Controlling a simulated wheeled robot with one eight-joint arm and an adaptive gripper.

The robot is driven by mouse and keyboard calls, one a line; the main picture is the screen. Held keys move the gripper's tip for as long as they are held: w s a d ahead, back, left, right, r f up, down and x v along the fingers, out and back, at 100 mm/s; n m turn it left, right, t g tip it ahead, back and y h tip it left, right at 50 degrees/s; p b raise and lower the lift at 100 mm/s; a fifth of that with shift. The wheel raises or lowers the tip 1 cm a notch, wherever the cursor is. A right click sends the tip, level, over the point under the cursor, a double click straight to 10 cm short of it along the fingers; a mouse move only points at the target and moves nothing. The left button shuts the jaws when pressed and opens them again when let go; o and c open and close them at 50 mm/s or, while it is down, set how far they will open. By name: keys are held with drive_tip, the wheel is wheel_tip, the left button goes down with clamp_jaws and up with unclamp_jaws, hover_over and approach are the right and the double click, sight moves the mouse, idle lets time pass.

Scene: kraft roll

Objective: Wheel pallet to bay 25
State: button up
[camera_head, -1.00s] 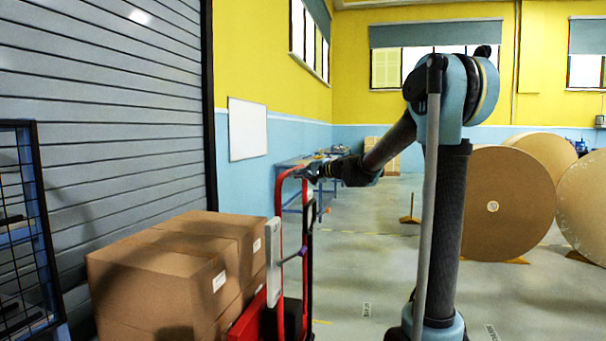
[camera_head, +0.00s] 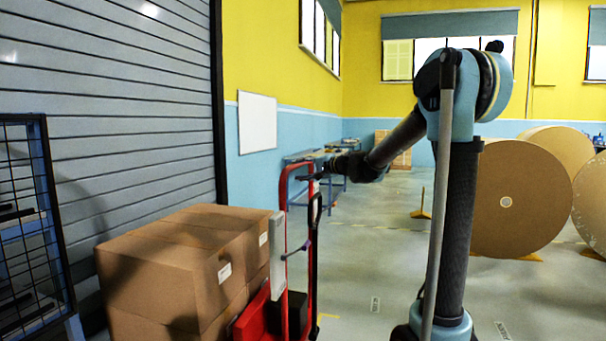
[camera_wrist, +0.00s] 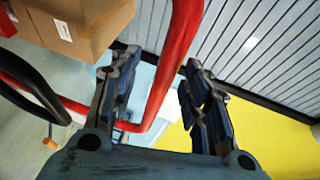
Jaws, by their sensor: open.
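The loaded pallet truck has a red frame with a tall looped red handle (camera_head: 284,230) and a black upright beside it. Brown cartons (camera_head: 160,280) are stacked on it at lower left. My gripper (camera_head: 318,168) is at the top of the red handle, with its fingers open. In the wrist view the dark fingers (camera_wrist: 158,72) are spread and the red handle bar (camera_wrist: 178,50) passes through the gap between them in the picture. I cannot tell whether it touches either finger. White floor labels (camera_head: 375,304) lie on the floor; their text is unreadable, so bay 25 cannot be picked out.
A grey roller shutter (camera_head: 130,120) and a dark wire cage (camera_head: 35,230) stand close on the left. Large kraft rolls (camera_head: 515,205) stand on the right. Blue benches (camera_head: 335,180) line the back left wall. The mid floor is mostly clear, with a small orange stand (camera_head: 421,210).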

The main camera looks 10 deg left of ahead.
sight(294, 168)
drive_tip(key=v, duration=1.2)
drive_tip(key=shift+w, duration=0.1)
drive_tip(key=x, duration=0.5)
drive_tip(key=s+x, duration=0.1)
drive_tip(key=x, duration=0.5)
drive_tip(key=a+x, duration=0.1)
drive_tip(key=x, duration=0.4)
drive_tip(key=shift+s+a+r, duration=0.2)
drive_tip(key=shift+a+r, duration=0.1)
drive_tip(key=shift+r, duration=0.05)
drive_tip(key=shift+c, duration=0.3)
clamp_jaws()
drive_tip(key=shift+s, duration=0.1)
